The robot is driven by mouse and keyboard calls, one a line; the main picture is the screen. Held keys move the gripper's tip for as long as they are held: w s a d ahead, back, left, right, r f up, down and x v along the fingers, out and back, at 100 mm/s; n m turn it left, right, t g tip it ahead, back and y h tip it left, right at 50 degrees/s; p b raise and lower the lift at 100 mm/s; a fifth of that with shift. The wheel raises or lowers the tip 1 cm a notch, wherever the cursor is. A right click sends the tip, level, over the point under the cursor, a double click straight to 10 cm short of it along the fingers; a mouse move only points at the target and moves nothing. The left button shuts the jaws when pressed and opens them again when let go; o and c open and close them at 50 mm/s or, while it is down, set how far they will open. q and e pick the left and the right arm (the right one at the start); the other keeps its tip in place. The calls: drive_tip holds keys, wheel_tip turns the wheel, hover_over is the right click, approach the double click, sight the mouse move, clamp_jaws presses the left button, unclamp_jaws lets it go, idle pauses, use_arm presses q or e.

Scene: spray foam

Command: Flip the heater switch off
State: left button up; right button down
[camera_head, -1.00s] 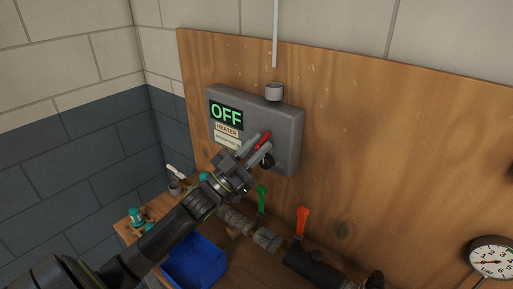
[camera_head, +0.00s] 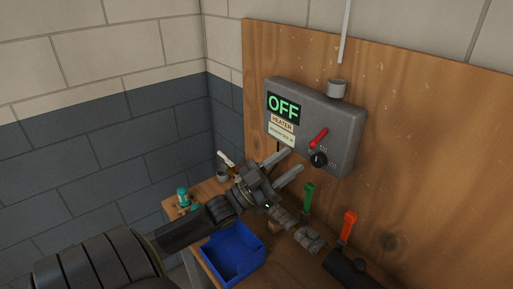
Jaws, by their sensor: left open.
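The grey heater box (camera_head: 343,124) is fixed to the wooden board. Its display (camera_head: 283,107) reads OFF in green, above a HEATER label (camera_head: 282,123). The red switch lever (camera_head: 318,138) on its front slants up to the right. A black knob (camera_head: 319,159) sits just below the lever. My left gripper (camera_head: 296,161) is open and empty, its fingers spread below and left of the lever and apart from it. My right gripper is not in view.
A blue bin (camera_head: 233,252) stands on the wooden bench below my left arm. A green-handled valve (camera_head: 309,197) and an orange-handled valve (camera_head: 348,226) stand on pipework to the right. A teal object (camera_head: 184,197) is at the bench's left.

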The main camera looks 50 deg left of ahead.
use_arm(q)
drive_tip(key=b+v, duration=0.1)
drive_tip(key=v, duration=0.8)
drive_tip(key=shift+s+f+b, duration=0.2)
drive_tip(key=shift+b, duration=0.15)
